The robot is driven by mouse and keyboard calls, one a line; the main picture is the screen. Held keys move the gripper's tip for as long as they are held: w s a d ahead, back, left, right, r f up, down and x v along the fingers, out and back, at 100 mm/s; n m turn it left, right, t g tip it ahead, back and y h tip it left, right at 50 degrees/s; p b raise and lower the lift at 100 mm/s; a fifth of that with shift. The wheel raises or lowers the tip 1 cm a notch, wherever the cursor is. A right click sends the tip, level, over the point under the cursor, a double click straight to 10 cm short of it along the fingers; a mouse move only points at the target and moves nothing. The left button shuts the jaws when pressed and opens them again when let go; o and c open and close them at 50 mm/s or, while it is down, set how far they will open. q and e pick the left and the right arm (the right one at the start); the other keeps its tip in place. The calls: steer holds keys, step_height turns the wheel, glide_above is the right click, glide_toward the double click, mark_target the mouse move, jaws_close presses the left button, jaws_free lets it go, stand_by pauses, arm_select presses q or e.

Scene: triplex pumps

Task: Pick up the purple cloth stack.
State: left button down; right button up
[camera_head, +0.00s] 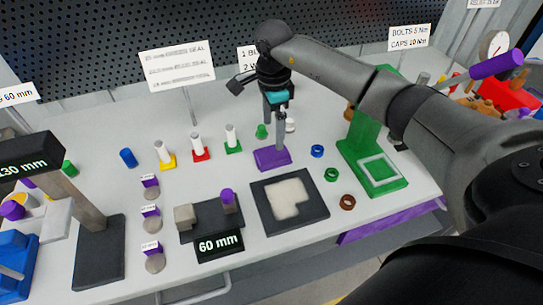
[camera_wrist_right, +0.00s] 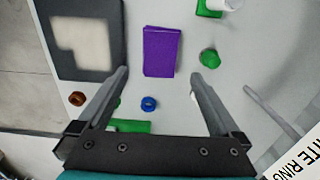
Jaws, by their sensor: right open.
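The purple cloth stack (camera_head: 268,160) lies flat on the light bench in the middle of the head view. It is a purple rectangle, and it also shows whole in the right wrist view (camera_wrist_right: 161,51). In the right wrist view my right gripper (camera_wrist_right: 160,75) is open and empty. Its fingers are spread wider than the stack, which appears beyond the fingertips. I cannot tell the exact height. My left gripper is not in view.
A dark tray with a pale insert (camera_head: 313,213) lies in front of the stack. A green stand (camera_head: 383,184) is to the right, with blue (camera_head: 317,151) and brown (camera_head: 348,202) rings near it. A green knob (camera_head: 262,131) and white pegs (camera_head: 231,135) stand behind and left.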

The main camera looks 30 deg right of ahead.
mark_target(272, 154)
step_height(272, 154, down, 2)
steer(key=shift+f, duration=0.25)
steer(key=shift+a+f, duration=0.1)
steer(key=shift+f, duration=0.4)
step_height(272, 154, down, 5)
steer(key=shift+r, duration=0.2)
steer(key=shift+c, duration=1.3)
steer(key=c, duration=1)
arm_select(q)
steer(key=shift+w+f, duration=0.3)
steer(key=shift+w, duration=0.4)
arm_select(e)
steer(key=shift+r, duration=0.1)
